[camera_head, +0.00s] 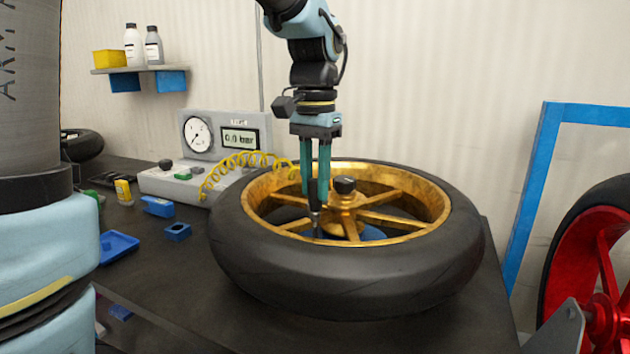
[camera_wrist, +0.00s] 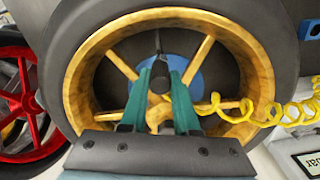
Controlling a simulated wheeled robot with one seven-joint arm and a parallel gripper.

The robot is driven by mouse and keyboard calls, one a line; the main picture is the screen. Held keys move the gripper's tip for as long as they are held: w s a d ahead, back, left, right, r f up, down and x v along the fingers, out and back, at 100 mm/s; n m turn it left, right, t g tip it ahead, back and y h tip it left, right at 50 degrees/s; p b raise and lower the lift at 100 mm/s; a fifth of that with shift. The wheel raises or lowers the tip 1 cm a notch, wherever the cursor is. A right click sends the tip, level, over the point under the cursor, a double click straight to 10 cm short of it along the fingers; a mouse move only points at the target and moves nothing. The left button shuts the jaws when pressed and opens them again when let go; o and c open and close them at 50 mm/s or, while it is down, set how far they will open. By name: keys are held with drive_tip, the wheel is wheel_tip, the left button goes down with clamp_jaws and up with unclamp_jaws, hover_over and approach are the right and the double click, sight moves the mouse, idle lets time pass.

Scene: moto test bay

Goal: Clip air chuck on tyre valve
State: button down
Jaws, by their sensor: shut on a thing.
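A wheel with a black tyre (camera_head: 345,280) and a gold spoked rim (camera_head: 425,195) lies flat on the dark bench. My gripper (camera_head: 316,200) points down over the near-left part of the rim opening. Its teal fingers are shut on a slim dark air chuck (camera_head: 315,222), whose tip reaches down near the inner side of the near rim. The yellow coiled hose (camera_head: 235,170) runs from the gauge unit towards the gripper. In the wrist view the dark chuck tip (camera_wrist: 158,42) shows beyond the fingers. I cannot make out the tyre valve or whether the chuck touches it.
Blue trays (camera_head: 117,246) lie left on the bench. A blue frame (camera_head: 540,180) and red wheel (camera_head: 600,250) are at right.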

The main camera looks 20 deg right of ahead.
sight(315, 180)
drive_tip(key=shift+f, duration=0.6)
idle(1.7)
drive_tip(key=shift+c, duration=0.9)
unclamp_jaws()
drive_tip(key=shift+r, duration=0.15)
drive_tip(key=shift+r+p, duration=3.25)
drive_tip(key=shift+r, duration=0.15)
drive_tip(key=shift+s, duration=0.1)
